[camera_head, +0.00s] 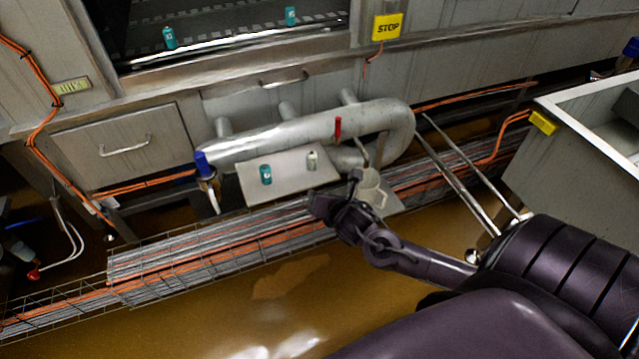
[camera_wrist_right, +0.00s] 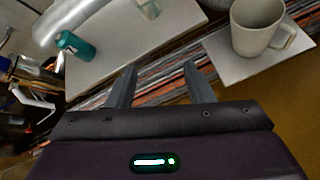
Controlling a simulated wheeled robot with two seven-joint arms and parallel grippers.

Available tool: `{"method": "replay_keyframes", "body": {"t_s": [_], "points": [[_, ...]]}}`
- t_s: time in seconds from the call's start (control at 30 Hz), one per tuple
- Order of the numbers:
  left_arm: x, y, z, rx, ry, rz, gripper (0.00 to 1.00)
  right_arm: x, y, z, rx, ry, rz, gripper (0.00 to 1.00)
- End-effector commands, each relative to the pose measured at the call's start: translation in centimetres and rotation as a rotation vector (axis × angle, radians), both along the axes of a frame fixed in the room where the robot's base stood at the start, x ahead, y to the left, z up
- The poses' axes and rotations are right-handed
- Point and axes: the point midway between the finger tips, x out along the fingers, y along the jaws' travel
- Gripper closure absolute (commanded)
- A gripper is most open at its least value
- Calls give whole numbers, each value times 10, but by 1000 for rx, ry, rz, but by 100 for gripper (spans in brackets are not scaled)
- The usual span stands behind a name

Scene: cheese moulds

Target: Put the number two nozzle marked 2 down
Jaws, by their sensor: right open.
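My right gripper (camera_head: 335,193) is open and empty, in front of the light board (camera_head: 290,178). In the right wrist view its two fingers (camera_wrist_right: 160,75) stand apart with nothing between them. A teal nozzle (camera_head: 265,175) stands on the board's left part; it also shows in the wrist view (camera_wrist_right: 77,45). A pale nozzle (camera_head: 312,160) stands upright on the board's right part, cut off at the top of the wrist view (camera_wrist_right: 147,8). Two more teal nozzles (camera_head: 169,38) (camera_head: 290,16) are on the dark surface at the back. I cannot read which nozzle bears a 2. My left gripper is not seen.
A grey mug (camera_head: 370,188) stands on a small plate (camera_wrist_right: 222,62) right of the board, close to my right gripper. A thick pipe with a red handle (camera_head: 337,128) runs behind the board. A wire cable tray (camera_head: 190,255) runs below in front.

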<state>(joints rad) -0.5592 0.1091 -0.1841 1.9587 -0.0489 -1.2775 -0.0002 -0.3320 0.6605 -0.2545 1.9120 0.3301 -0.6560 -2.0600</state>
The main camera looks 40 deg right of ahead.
Motion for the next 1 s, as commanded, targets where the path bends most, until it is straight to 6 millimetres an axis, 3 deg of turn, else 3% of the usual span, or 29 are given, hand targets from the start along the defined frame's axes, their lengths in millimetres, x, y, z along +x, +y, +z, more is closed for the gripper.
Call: {"method": "replay_keyframes", "body": {"t_s": [0.1,0.2,0.43,0.6,0.7,1.0], "points": [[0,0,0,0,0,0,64,-35,29,-42,355,85,-252,53],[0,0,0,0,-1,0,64,-66,54,-70,629,151,-507,53],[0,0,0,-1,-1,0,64,-141,115,-113,1101,264,-1189,53],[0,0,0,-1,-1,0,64,-184,150,-126,1262,278,-1637,53],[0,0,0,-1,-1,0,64,-199,162,-128,1297,268,-1804,53],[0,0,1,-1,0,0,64,-208,168,-129,1314,252,-1916,53]]}}
